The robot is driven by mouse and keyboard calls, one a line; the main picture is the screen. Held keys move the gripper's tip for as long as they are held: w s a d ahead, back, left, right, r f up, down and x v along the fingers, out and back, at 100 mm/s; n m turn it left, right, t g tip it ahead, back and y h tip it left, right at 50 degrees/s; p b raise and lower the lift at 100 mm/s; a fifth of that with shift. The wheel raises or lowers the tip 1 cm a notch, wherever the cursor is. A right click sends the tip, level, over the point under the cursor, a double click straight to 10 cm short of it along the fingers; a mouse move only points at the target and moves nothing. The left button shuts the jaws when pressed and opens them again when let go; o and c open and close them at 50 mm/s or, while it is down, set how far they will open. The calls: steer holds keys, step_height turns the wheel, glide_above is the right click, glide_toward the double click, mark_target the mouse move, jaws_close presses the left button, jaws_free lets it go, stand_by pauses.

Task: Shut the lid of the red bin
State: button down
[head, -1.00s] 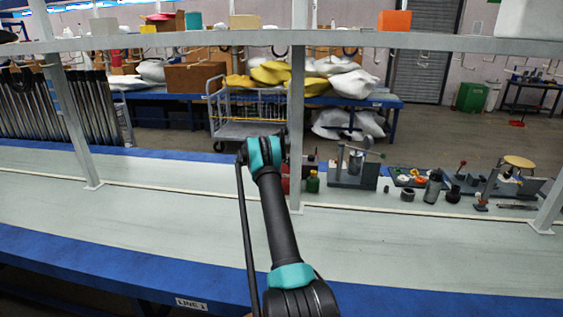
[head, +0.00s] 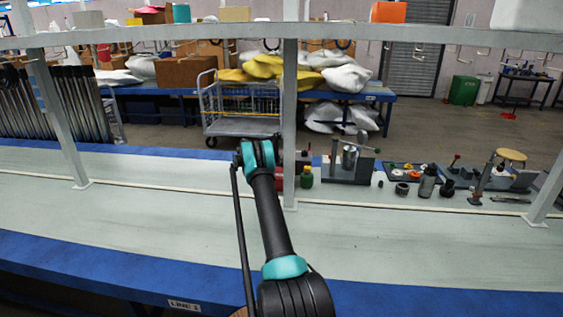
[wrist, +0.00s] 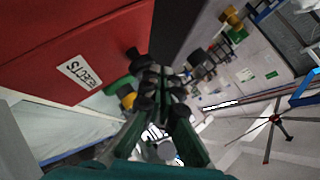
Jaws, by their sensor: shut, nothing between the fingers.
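The red bin (wrist: 75,45) fills the upper left of the wrist view as a large red face with a white label, partly readable as "JECTS". A dark area lies beside its right edge; I cannot tell whether this is the inside or a side. The lid cannot be made out clearly. My gripper (wrist: 160,85) is shut and empty, with its dark fingertips close to the bin's lower right edge; contact cannot be told. In the head view only a little red of the bin (head: 279,181) shows between my arm and the post, and my gripper is hidden behind my arm.
A grey shelf post (head: 290,120) stands just right of my arm. The bench left of my arm is clear.

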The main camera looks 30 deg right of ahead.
steer(key=shift+a, duration=0.1)
stand_by(0.3)
steer(key=v, duration=1.2)
